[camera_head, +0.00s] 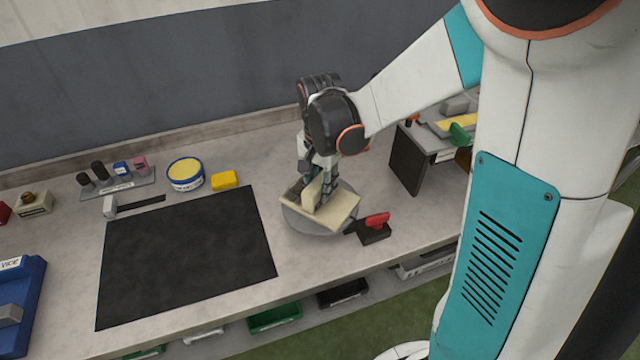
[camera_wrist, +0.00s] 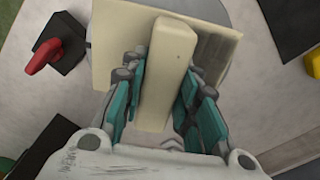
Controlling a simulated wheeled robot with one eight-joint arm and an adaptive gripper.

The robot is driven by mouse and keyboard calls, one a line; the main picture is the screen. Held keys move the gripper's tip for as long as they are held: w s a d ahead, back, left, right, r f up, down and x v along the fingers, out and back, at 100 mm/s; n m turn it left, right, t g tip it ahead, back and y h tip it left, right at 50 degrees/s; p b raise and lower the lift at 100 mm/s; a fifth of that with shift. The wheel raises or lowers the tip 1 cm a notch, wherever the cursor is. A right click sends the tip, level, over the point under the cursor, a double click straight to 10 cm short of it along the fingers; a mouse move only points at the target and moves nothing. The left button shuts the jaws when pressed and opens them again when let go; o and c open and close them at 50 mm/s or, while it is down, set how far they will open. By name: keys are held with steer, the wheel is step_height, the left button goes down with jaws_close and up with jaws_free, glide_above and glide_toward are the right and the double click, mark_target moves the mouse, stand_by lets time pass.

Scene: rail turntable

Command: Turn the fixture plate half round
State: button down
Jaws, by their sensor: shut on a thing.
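The cream fixture plate (camera_head: 341,209) lies on a round grey turntable (camera_head: 293,218) on the bench. It also shows in the wrist view (camera_wrist: 115,35), with a raised cream bar (camera_wrist: 172,50) across it. My gripper (camera_head: 321,190) points down over the plate, its fingers on either side of the bar. In the wrist view my gripper (camera_wrist: 160,95) is shut on the bar, with teal-padded fingers at both sides. A black block with a red lever (camera_head: 376,220) stands close at the turntable's right; the red lever is at upper left in the wrist view (camera_wrist: 44,55).
A black mat (camera_head: 185,255) lies left of the turntable. A yellow block (camera_head: 224,180) and a yellow-topped round tin (camera_head: 186,174) stand behind it. A dark-sided raised stand (camera_head: 408,160) is at the right. The bench's front edge is near the turntable.

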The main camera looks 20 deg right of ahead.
steer(key=n, duration=1.5)
steer(key=shift+p, duration=0.3)
steer(key=n, duration=0.7)
steer(key=shift+n, duration=0.3)
steer(key=n, duration=0.6)
steer(key=c, duration=1.2)
jaws_free()
steer(key=shift+c, duration=0.2)
